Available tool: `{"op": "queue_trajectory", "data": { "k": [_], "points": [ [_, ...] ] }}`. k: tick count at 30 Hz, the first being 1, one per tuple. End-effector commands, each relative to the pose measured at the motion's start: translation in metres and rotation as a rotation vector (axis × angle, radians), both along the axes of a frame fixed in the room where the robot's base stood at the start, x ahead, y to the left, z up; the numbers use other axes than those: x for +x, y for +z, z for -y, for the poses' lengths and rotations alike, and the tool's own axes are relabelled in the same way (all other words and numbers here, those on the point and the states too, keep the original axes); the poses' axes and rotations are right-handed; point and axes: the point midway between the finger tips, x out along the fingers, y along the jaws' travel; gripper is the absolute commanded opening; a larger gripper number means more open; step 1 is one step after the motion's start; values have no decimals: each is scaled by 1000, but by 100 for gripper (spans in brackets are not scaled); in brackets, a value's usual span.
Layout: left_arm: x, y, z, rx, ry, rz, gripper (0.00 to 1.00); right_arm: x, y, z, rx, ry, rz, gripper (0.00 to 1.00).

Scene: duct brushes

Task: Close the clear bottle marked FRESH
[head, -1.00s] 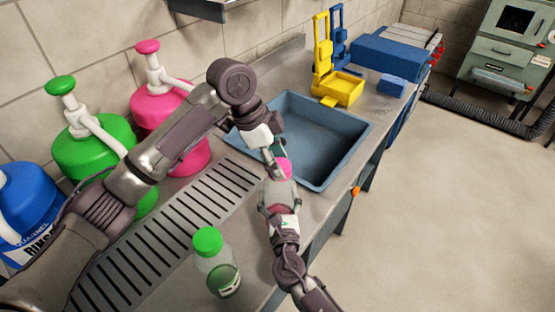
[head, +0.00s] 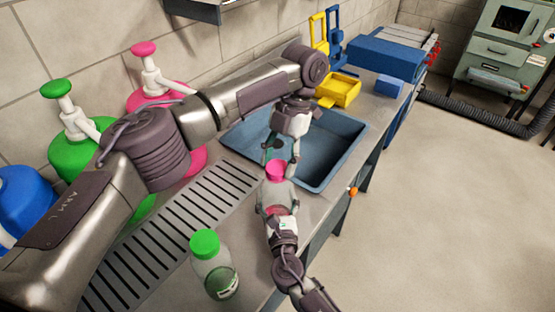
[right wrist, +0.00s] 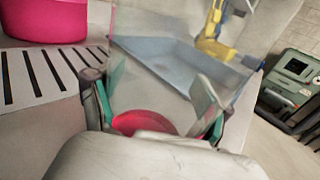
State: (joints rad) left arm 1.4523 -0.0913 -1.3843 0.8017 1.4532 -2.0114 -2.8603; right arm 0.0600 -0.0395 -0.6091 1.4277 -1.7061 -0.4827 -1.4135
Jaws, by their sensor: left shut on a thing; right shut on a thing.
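A clear bottle (head: 274,193) with pink liquid is upright over the counter edge, in front of the sink. A pink cap (head: 276,169) is at its top; I cannot tell how far it is seated. My right gripper (head: 276,208) is shut on the bottle body. In the right wrist view the clear wall (right wrist: 180,50) rises between its fingers, with pink liquid low down. My left gripper (head: 280,160) points down from above, shut on the pink cap. A second clear bottle (head: 218,276) with a green cap (head: 205,243) stands on the counter. No FRESH marking is readable.
The blue-grey sink (head: 335,148) lies behind the held bottle. A slotted drainboard (head: 165,240) runs along the left. Large green (head: 75,160) and pink (head: 150,100) pump jugs stand by the wall. A yellow holder (head: 338,92) is beyond the sink. The floor at right is open.

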Motion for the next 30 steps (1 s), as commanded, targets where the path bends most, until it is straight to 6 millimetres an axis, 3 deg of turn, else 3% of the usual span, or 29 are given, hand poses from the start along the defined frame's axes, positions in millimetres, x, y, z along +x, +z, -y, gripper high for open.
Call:
{"op": "queue_trajectory", "data": {
  "k": [4, 12, 13, 18, 26, 30],
  "points": [
    [1, 0, 0, 2, -111, 1, 41, 0, 0, 0, 1, 0, 0, 0],
    [1, 0, 0, 0, -118, 1, 41, 0, 0, 0, 1, 0, 0, 0],
    [1, 0, 0, 0, -118, 1, 54, 0, 0, 0, 1, 0, 0, 0],
    [1, 0, 0, -1, -118, 0, 77, 0, 0, 0, 1, 0, 0, 0],
    [0, 1, 0, -1, -118, -1, 77, 0, 0, 0, 1, 0, 0, 0],
    [1, 14, 0, 1, -119, 4, 77, 0, 0, 0, 1, 0, 0, 0]
  ]
}}
